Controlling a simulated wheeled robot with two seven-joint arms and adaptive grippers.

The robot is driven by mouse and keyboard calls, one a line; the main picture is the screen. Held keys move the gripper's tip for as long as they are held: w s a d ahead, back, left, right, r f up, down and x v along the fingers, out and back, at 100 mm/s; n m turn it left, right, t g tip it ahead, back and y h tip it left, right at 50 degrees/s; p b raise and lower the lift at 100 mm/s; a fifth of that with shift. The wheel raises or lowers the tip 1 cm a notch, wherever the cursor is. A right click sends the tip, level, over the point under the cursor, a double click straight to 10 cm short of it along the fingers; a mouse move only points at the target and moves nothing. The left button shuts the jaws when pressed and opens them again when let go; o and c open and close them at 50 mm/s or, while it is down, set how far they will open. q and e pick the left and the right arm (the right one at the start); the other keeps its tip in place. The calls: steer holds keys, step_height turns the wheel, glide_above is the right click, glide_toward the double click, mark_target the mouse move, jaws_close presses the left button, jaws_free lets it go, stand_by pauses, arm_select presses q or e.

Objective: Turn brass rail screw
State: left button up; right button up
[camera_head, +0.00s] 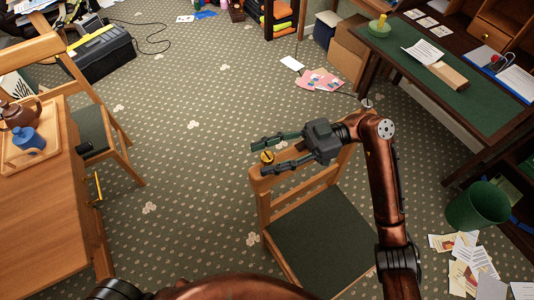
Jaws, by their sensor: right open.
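The brass rail screw (267,157) is a small round yellow head with a dark slot, at the left end of the top rail of a wooden chair (318,232) with a dark green seat. My right gripper (262,159) is open and points left along the rail. Its two fingers lie on either side of the screw head in the picture, with gaps visible. I cannot tell whether the fingers are level with the head or above it. The gripper and wrist hide part of the rail. My left gripper does not show.
A wooden table (50,225) with a tray and teapot (22,112) stands at left, beside another chair (90,130). A green-topped desk (440,85) stands at right, with a green bin (476,206) and loose papers (465,262) below. Carpet (190,130) left of the screw is clear.

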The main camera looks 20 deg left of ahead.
steer(key=v, duration=1.2)
stand_by(0.3)
